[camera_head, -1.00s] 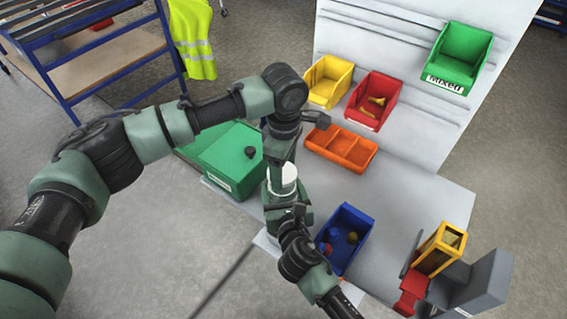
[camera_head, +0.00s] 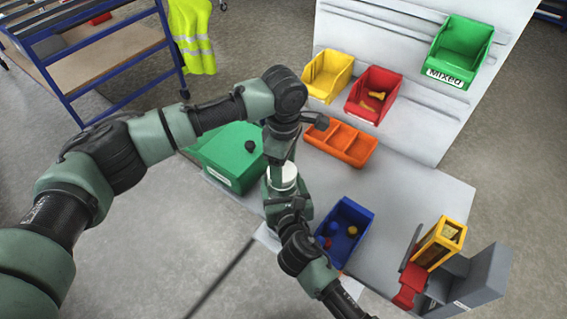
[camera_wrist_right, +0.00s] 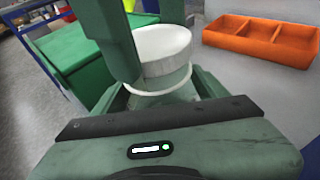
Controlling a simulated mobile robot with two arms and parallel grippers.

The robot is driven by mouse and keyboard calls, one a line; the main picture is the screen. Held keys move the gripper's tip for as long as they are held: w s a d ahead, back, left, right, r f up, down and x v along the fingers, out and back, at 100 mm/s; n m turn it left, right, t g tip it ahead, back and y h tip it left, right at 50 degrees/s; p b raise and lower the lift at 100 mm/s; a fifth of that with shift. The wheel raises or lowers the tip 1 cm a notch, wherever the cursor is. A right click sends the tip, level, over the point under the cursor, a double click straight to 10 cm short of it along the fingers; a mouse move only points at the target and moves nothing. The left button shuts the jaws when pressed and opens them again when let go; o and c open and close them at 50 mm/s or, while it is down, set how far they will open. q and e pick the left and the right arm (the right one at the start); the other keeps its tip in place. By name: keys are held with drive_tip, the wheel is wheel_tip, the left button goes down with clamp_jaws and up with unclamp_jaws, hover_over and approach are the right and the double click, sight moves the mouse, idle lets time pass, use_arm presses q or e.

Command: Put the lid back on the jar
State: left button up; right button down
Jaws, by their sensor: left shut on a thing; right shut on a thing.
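A white round lid (camera_wrist_right: 162,45) shows in the right wrist view, with fingers of my left gripper (camera_wrist_right: 150,30) beside it. A pale, wider rim, which looks like the jar (camera_wrist_right: 160,88), is directly below the lid, between the fingers of my right gripper (camera_wrist_right: 160,100). I cannot tell whether the lid rests on the jar or is slightly apart. In the head view, the white piece (camera_head: 283,175) shows between my left gripper (camera_head: 279,158), coming from above, and my right gripper (camera_head: 285,198), below. Both grippers are shut, and most of the jar is hidden.
A green box (camera_head: 232,160) stands left of the grippers. An orange divided tray (camera_head: 340,143) is behind them, and a blue bin (camera_head: 345,212) with small items is to the right. A yellow-and-grey device (camera_head: 440,245) stands farther right. Yellow and red bins are at the back panel.

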use_arm(q)
drive_tip(key=shift+f, duration=0.6)
idle(0.4)
